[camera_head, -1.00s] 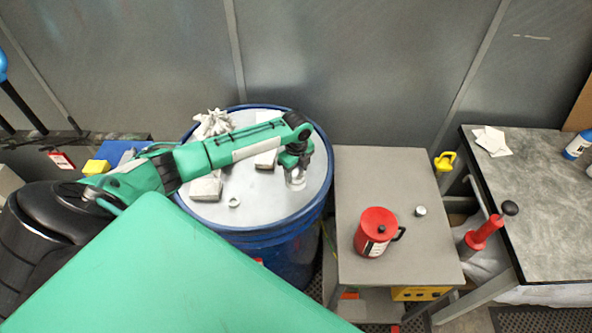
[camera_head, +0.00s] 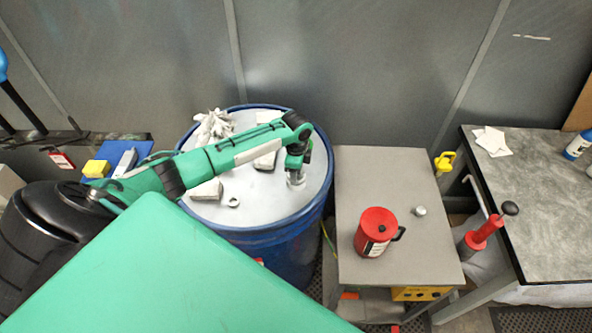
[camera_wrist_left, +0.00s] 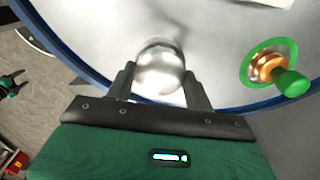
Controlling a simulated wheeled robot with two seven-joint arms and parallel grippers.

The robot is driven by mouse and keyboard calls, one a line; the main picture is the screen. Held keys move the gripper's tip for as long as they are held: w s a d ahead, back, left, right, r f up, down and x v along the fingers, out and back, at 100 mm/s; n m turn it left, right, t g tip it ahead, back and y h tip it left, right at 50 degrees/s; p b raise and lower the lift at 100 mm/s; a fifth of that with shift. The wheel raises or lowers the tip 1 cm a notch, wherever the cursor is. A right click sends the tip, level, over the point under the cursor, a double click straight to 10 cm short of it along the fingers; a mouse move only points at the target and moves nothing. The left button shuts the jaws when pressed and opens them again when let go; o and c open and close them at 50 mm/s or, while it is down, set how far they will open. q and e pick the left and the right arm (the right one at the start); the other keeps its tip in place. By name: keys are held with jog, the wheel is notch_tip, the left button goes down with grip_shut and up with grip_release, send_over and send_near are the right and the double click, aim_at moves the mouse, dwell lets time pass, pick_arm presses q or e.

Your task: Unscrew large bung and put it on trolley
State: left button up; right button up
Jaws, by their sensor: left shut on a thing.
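The blue drum (camera_head: 262,236) has a pale top (camera_head: 262,200). My left gripper (camera_head: 296,177) points down at the right side of that top. In the left wrist view its two fingers (camera_wrist_left: 159,85) are shut on a shiny silver round bung (camera_wrist_left: 160,66), which also shows under the gripper in the head view (camera_head: 296,184). I cannot tell whether the bung is still seated in the drum. The grey-topped trolley (camera_head: 385,180) stands just right of the drum.
A red can (camera_head: 376,232) and a small silver cap (camera_head: 420,211) stand on the trolley; its back half is clear. A green and brass fitting (camera_wrist_left: 268,66) sits near the bung. Rags (camera_head: 214,126), blocks (camera_head: 206,190) and a small ring (camera_head: 233,201) lie on the drum.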

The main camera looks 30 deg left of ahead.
pick_arm(q)
jog(key=shift+d, duration=0.1)
jog(key=n, duration=0.4)
jog(key=shift+n, duration=0.3)
jog(key=n, duration=0.4)
jog(key=shift+n, duration=0.3)
dwell(0.3)
jog(key=o, duration=0.6)
jog(key=shift+o, duration=0.2)
